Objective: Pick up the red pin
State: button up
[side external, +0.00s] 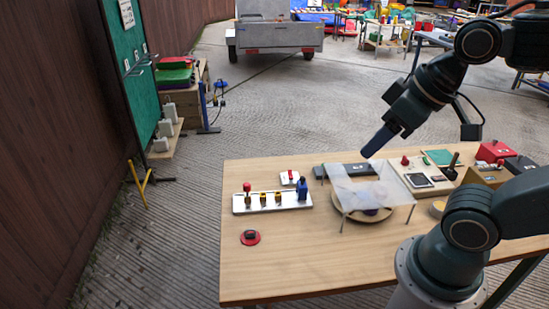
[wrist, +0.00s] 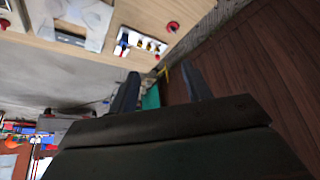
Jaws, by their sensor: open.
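A red pin (side external: 247,187) stands upright at the left end of a white rack (side external: 270,208) on the wooden table. A small red thing, perhaps the pin, shows near the rack (wrist: 143,42) in the wrist view, too small to be sure. My gripper (side external: 368,154) is above the table, up and to the right of the rack, well apart from the pin. In the wrist view my gripper (wrist: 161,82) has its two fingers apart with nothing between them.
The rack also holds yellow-and-dark pegs and a blue piece (side external: 302,188). A clear raised sheet (side external: 365,190) on thin legs stands over a round disc right of the rack. A red round piece (side external: 250,238) lies in front. The table's front left is mostly clear.

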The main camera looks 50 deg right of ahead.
jog(key=w+r+n+g, duration=0.2)
jog(key=w+n, duration=0.3)
jog(key=w, duration=0.6)
jog(key=n+g, duration=0.4)
jog(key=n, duration=0.9)
send_over(247, 184)
notch_tip(247, 184, down, 22)
jog(key=f, duration=0.1)
jog(key=shift+w+f, duration=0.1)
jog(key=shift+f, duration=3.95)
jog(key=shift+f, duration=0.1)
jog(key=shift+f, duration=2.45)
